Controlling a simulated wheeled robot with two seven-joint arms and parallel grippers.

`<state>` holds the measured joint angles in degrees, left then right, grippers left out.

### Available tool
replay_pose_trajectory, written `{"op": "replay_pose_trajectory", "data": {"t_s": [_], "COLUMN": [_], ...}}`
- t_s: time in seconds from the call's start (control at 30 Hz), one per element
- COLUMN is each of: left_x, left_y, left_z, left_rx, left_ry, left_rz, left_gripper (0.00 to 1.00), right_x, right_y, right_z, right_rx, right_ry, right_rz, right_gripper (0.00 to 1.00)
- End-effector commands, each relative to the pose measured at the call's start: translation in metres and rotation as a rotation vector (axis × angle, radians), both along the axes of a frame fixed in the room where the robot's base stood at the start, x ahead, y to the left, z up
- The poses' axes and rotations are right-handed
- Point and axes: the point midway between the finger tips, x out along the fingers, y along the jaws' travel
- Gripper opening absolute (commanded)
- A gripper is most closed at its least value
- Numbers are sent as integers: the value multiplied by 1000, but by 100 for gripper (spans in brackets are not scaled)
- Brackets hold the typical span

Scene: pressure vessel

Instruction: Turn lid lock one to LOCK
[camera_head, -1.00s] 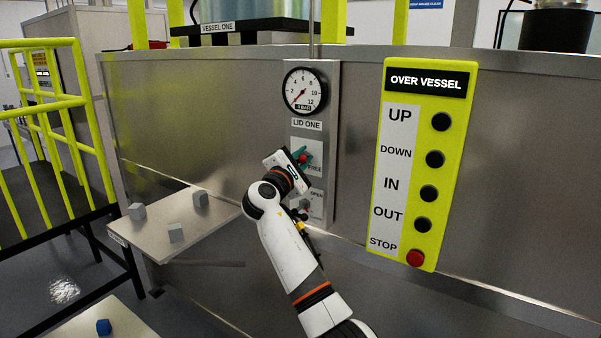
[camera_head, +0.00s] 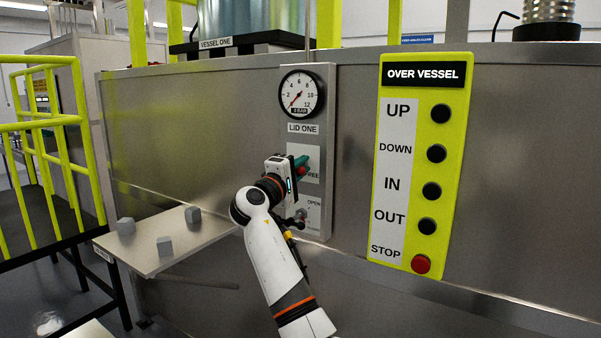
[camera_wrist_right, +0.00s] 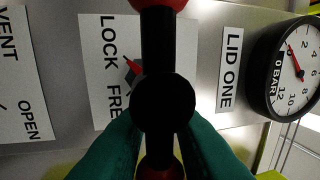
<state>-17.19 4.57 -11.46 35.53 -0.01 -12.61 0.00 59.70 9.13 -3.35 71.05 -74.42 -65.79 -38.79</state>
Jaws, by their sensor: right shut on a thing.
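The lid lock one handle (camera_wrist_right: 158,60) is a black bar with a round hub and red ends, on the LID ONE panel (camera_head: 320,150). In the right wrist view its small red pointer (camera_wrist_right: 133,66) lies between the words LOCK (camera_wrist_right: 108,37) and FREE (camera_wrist_right: 113,101), its tip angled towards LOCK. My right gripper (camera_head: 302,165) is at the handle, its green fingers, also in the right wrist view (camera_wrist_right: 163,118), shut on either side of the bar. In the head view the gripper hides most of the handle and part of the label. My left gripper is out of view.
A pressure gauge (camera_head: 302,94) sits above, its needle near 0. A small OPEN valve knob (camera_head: 301,214) is below. The yellow OVER VESSEL button box (camera_head: 420,165) is to the right. A shelf with grey cubes (camera_head: 150,262) and a yellow railing (camera_head: 62,118) are left.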

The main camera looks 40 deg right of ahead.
Motion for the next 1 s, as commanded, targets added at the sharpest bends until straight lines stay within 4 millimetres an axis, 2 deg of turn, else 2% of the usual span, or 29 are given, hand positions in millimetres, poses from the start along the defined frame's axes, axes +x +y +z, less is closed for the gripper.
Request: {"op": "replay_pose_trajectory", "data": {"t_s": [0.4, 0.43, 0.5, 0.83, 1.0], "left_x": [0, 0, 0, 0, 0], "left_y": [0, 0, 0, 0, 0], "left_z": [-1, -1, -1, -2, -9], "left_rx": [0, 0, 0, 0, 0], "left_ry": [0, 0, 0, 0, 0], "left_rz": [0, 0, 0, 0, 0], "left_gripper": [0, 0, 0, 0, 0], "right_x": [0, 0, 0, -1, -10], "right_y": [0, 0, 0, 3, 25], "right_z": [-4, -4, -4, -3, -10], "right_rx": [7, 7, 7, 4, 5], "right_ry": [1, 1, 1, -3, -2], "right_rz": [-4, -4, -4, -1, 1], "right_gripper": [0, 24, 34, 34, 34]}}
